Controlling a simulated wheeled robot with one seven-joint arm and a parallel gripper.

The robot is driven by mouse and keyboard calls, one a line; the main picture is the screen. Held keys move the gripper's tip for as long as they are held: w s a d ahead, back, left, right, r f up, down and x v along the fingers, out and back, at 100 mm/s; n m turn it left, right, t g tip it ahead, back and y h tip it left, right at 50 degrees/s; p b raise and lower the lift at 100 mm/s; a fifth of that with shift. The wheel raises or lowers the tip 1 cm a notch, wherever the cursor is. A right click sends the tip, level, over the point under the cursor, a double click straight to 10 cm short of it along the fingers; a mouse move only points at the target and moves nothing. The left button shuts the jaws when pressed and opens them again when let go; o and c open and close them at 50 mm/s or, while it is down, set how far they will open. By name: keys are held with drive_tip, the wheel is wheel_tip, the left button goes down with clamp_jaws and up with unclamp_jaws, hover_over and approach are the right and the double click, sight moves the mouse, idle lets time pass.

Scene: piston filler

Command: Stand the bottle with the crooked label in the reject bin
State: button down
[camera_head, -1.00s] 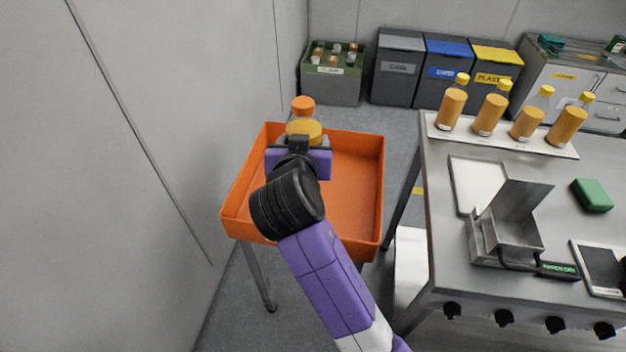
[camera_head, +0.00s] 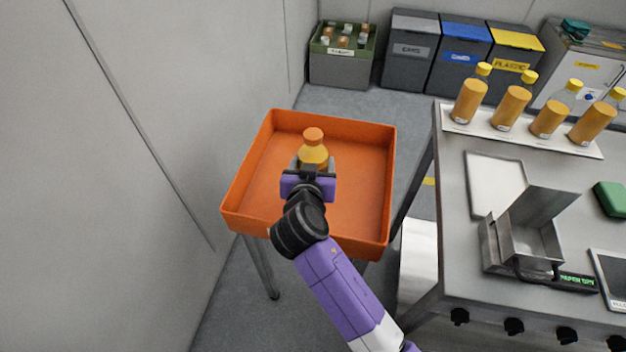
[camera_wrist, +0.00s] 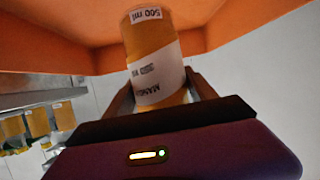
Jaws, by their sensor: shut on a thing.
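The orange reject bin (camera_head: 378,150) is a shallow, open tray on legs.
No other bottles show in the bin. A grey wall (camera_head: 130,180) rises on the left. A steel table (camera_head: 460,240) stands on the right with several yellow-capped bottles on a white strip (camera_head: 480,126). Waste bins (camera_head: 462,65) and a green crate (camera_head: 340,68) stand at the back.

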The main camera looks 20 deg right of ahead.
drive_tip(key=shift+f, duration=3.1)
drive_tip(key=shift+f+b, duration=0.15)
drive_tip(key=shift+b, duration=0.25)
drive_tip(key=shift+c, duration=1.4)
unclamp_jaws()
drive_tip(key=shift+s+a, duration=0.1)
drive_tip(key=shift+s, duration=0.05)
drive_tip(key=v, duration=1.2)
